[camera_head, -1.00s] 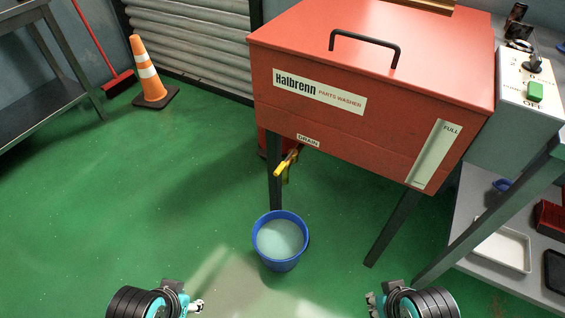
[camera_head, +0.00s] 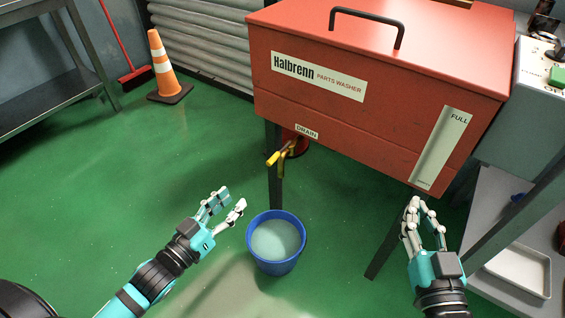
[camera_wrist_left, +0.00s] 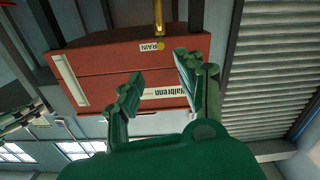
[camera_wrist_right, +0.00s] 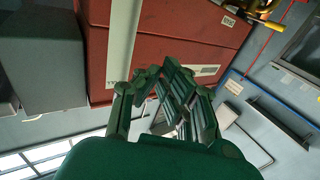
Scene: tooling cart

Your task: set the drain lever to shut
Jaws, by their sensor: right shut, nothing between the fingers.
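The yellow drain lever (camera_head: 273,159) sits on the brass valve under the red parts washer (camera_head: 390,125), below the DRAIN label (camera_head: 306,131). It points out toward the lower left of the head view, and the spout hangs down beside it. In the right wrist view the yellow lever (camera_wrist_right: 270,23) shows at the top right. A brass part of the valve (camera_wrist_left: 159,15) shows at the top of the left wrist view. My left gripper (camera_head: 233,196) is open and empty, left of and below the lever, apart from it. My right gripper (camera_head: 415,203) is shut and empty, well right of the lever.
A blue bucket (camera_head: 275,266) of cloudy liquid stands on the floor below the valve, right of my left gripper. The washer's dark leg (camera_head: 385,245) stands near my right gripper. A grey shelf (camera_head: 478,205) is at the right. Green floor at the left is free.

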